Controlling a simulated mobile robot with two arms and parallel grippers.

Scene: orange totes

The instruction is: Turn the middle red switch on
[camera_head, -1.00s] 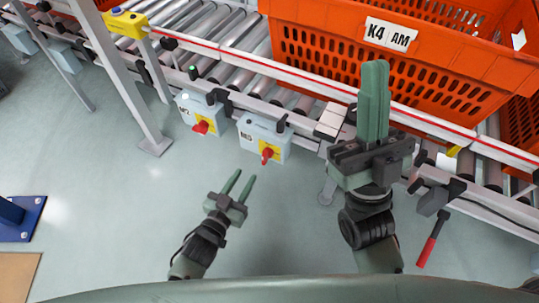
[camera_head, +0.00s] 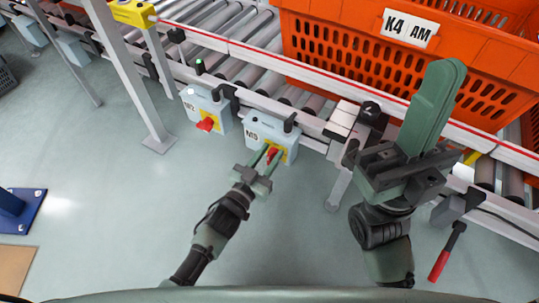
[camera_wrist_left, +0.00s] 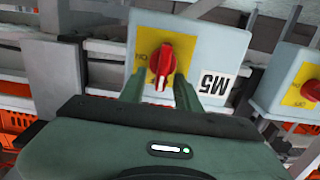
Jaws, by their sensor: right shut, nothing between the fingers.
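The red switch (camera_head: 273,154) sits on a yellow plate on the front of the light-blue M5 box (camera_head: 258,131) under the conveyor rail. In the left wrist view the red knob (camera_wrist_left: 162,66) stands upright in the picture, with upside-down ON lettering at its left. My left gripper (camera_head: 269,157) is open, with one finger on each side of the knob's lower end; I cannot tell whether they touch it. A second red switch (camera_head: 206,124) is on the box to the left. My right gripper (camera_head: 445,72) is shut and empty, raised before the conveyor.
An orange tote (camera_head: 345,62) labelled K4 AM stands on the roller conveyor (camera_head: 228,72). A grey post (camera_head: 130,75) stands left of the boxes. A red-handled lever (camera_head: 440,265) hangs at the lower right. The floor before the boxes is clear.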

